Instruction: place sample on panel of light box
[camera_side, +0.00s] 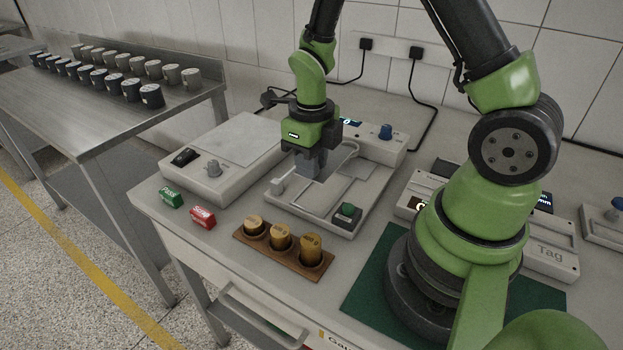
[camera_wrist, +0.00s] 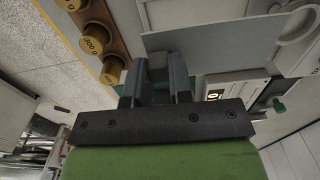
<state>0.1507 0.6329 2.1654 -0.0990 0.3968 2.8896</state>
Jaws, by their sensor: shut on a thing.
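My gripper (camera_side: 308,160) is shut on a thin grey sheet, which I take to be the sample (camera_side: 309,171). It hangs below the fingers, low over the middle device (camera_side: 345,205). In the wrist view, the grey sheet (camera_wrist: 215,42) spreads ahead of my gripper (camera_wrist: 158,75) and to the right; the fingers hide part of it. I cannot tell whether the sheet touches the device. The likely light box (camera_side: 205,165) is the flat white unit to the left, with a pale top panel (camera_side: 235,137), a knob and a black switch. Its panel looks bare.
A wooden rack (camera_side: 284,250) with three brass weights stands in front of the middle device. Green Pass (camera_side: 171,197) and red Scrap (camera_side: 202,217) blocks sit at the left front. A blue-knobbed unit (camera_side: 384,143) is behind; Tag device (camera_side: 545,247) is right.

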